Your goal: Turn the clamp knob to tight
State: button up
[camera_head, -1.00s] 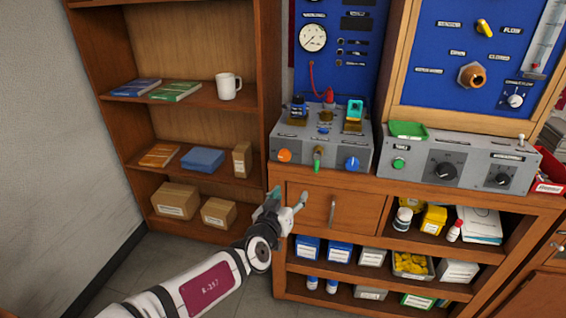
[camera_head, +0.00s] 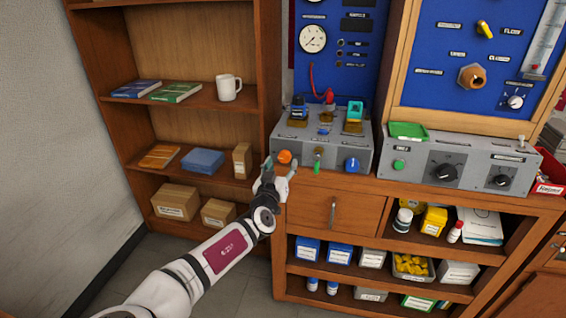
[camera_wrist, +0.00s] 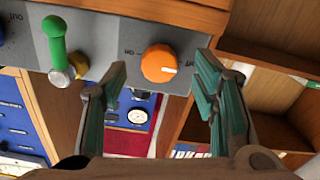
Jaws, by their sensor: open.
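The orange knob (camera_head: 284,156) is on the left of the front face of the grey bench unit (camera_head: 341,143). In the wrist view the orange knob (camera_wrist: 159,63) shows a white pointer mark toward the right, with small labels on both sides that are too small to read surely. My gripper (camera_head: 280,167) is open just in front of and slightly below the knob. In the wrist view my gripper's fingers (camera_wrist: 161,66) stand on either side of the knob, apart from it, with nothing between them. I cannot tell how far the fingertips are from the panel.
A green-handled lever (camera_head: 317,167) is right of the orange knob, and it shows close to the left finger in the wrist view (camera_wrist: 54,40). A blue knob (camera_head: 352,164) is farther right. A shelf unit (camera_head: 265,70) stands at left.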

aim_at(285, 157)
jog(key=shift+x, duration=1.3)
jog(key=shift+c, duration=0.5)
jog(key=c, duration=1.1)
jog(key=shift+o, duration=0.2)
